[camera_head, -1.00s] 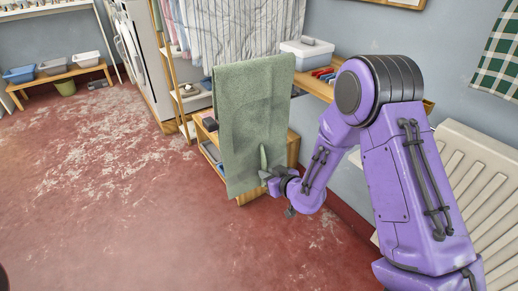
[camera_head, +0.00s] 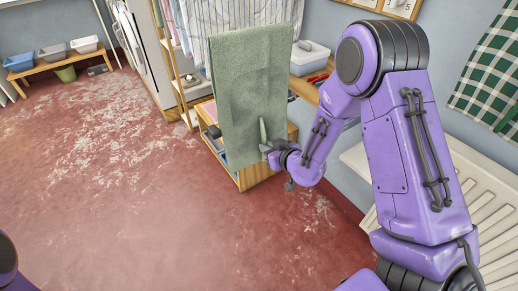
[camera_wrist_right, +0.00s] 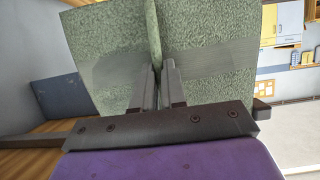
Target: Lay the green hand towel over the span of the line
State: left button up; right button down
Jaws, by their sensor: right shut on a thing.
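The green hand towel (camera_head: 243,90) hangs in a tall flat sheet in front of my right arm in the head view. My right gripper (camera_head: 266,150) is at the towel's right side, below its middle, shut on a pinched fold of the cloth. In the right wrist view the two fingers (camera_wrist_right: 160,88) close on that fold of the towel (camera_wrist_right: 110,50), which fills most of the picture. No line can be made out in these frames. My left gripper is not in view; only a purple bit of my body shows at the lower left.
A wooden shelf unit (camera_head: 225,168) stands behind the towel. A white box (camera_head: 309,58) sits on a wooden surface behind it. The red floor (camera_head: 120,210) at left is clear.

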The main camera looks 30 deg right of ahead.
jog(key=p, duration=1.8)
send_near(269, 95)
jog(key=w+a, duration=0.4)
jog(key=shift+s+a+r, duration=0.1)
jog(key=shift+s+a, duration=0.05)
jog(key=shift+s, duration=0.05)
jog(key=s, duration=0.8)
jog(key=shift+d+b, duration=0.3)
